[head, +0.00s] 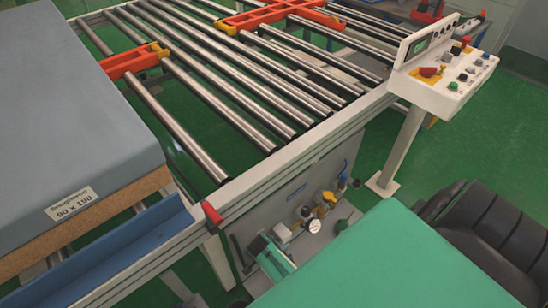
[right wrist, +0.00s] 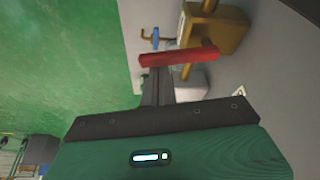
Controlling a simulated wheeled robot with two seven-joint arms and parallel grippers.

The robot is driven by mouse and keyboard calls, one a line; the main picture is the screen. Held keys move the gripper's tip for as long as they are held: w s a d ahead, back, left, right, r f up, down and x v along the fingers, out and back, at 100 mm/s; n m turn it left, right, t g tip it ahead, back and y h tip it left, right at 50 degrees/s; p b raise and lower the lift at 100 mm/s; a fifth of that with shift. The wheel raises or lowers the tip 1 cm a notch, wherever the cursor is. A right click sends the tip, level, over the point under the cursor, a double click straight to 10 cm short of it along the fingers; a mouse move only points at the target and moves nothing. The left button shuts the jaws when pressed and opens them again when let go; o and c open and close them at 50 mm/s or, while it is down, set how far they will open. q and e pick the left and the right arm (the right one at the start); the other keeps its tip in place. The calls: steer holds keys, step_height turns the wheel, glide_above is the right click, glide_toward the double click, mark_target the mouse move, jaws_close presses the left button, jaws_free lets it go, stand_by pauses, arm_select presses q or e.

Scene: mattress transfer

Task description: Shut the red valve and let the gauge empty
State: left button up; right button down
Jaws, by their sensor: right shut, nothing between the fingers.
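The red valve handle (right wrist: 179,56) is a bar lying across the picture in the right wrist view, beside a brass-coloured fitting (right wrist: 217,28). My right gripper (right wrist: 157,72) is shut and empty, its dark fingertips right at the handle's left half. I cannot tell whether they touch it. In the head view its green casing shows low in front of the grey panel; its fingertips are not clear there. The round white gauge (head: 314,226) sits on the panel among yellow fittings. Its needle is too small to read. My left gripper is out of view.
The grey panel (head: 300,190) hangs below the roller conveyor (head: 225,95). A small blue valve (right wrist: 155,38) is beyond the red handle. A control console (head: 440,65) stands at upper right. A mattress (head: 70,110) lies at left. Green floor is clear beside the panel.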

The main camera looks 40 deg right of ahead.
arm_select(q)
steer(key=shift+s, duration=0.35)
arm_select(e)
steer(key=shift+s+a, duration=0.15)
steer(key=shift+a, duration=0.2)
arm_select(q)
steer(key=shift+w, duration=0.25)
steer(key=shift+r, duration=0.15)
arm_select(e)
steer(key=shift+s, duration=0.15)
steer(key=shift+s+d+p, duration=0.25)
steer(key=shift+s+p, duration=0.25)
steer(key=shift+s, duration=0.1)
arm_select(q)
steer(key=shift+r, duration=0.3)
